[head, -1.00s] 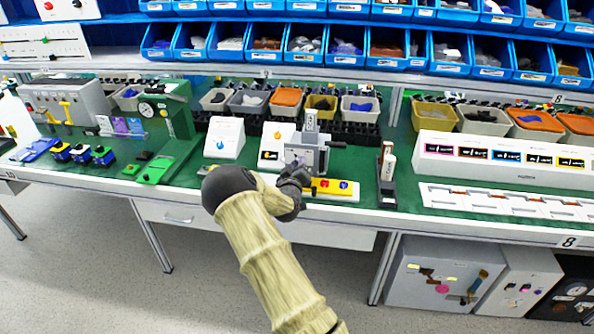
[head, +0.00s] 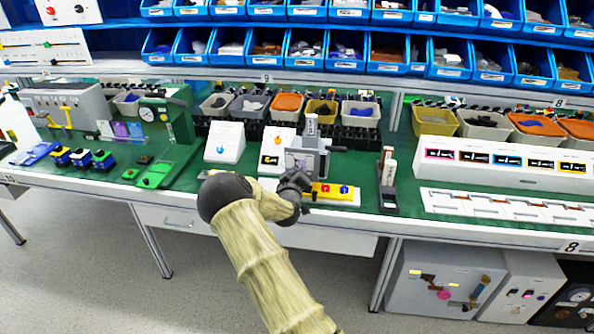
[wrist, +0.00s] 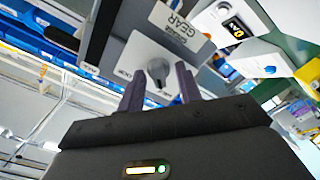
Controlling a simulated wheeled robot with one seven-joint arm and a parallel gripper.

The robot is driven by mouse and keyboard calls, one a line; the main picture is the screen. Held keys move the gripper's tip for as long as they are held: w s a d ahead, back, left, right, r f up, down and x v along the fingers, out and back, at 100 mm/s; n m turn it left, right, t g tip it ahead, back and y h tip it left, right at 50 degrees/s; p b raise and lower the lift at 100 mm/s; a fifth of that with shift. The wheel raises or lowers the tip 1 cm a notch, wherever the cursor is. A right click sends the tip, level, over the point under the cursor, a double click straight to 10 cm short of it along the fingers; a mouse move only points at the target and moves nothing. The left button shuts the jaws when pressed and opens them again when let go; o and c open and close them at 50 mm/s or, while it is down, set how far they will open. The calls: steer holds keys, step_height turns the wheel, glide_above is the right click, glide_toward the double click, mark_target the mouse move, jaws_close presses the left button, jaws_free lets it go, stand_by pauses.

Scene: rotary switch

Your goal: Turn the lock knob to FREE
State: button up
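The grey switch unit (head: 303,160) stands on the green bench top, with an upright label plate on top. My gripper (head: 297,182) is at its front face and hides part of it in the head view. In the wrist view, the unit's pale front panel (wrist: 137,54) bears a grey knob (wrist: 157,70) and small lettering, too small to read surely. My gripper (wrist: 160,76) is open, with its two fingers on either side of the knob in the picture. Gaps show beside the knob; I cannot tell how far the fingertips reach around it. The knob's pointer direction is unclear.
A yellow block with buttons (head: 332,190) sits just right of my gripper. White sloped boxes (head: 224,141) stand to the left. A dark upright stand (head: 388,180) is to the right. The bench front edge is below.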

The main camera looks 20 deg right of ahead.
steer(key=shift+s, duration=0.15)
steer(key=b+v, duration=0.2)
steer(key=v, duration=1.5)
steer(key=shift+a, duration=0.2)
steer(key=s+a+r+g+y+p, duration=0.3)
steer(key=s+g, duration=0.1)
steer(key=s, duration=0.3)
steer(key=s+a+r+m+g+y+p, duration=0.1)
steer(key=s+a+r+g+y+p, duration=0.2)
steer(key=s, duration=0.5)
steer(key=s+a+r+m+g+y+p, duration=0.1)
steer(key=s+a+r+g+y+p, duration=0.2)
steer(key=s, duration=0.5)
step_height(320, 180, up, 2)
steer(key=shift+a+r+g+y, duration=0.15)
steer(key=shift+a+g+y, duration=0.35)
steer(key=shift+a+g, duration=0.65)
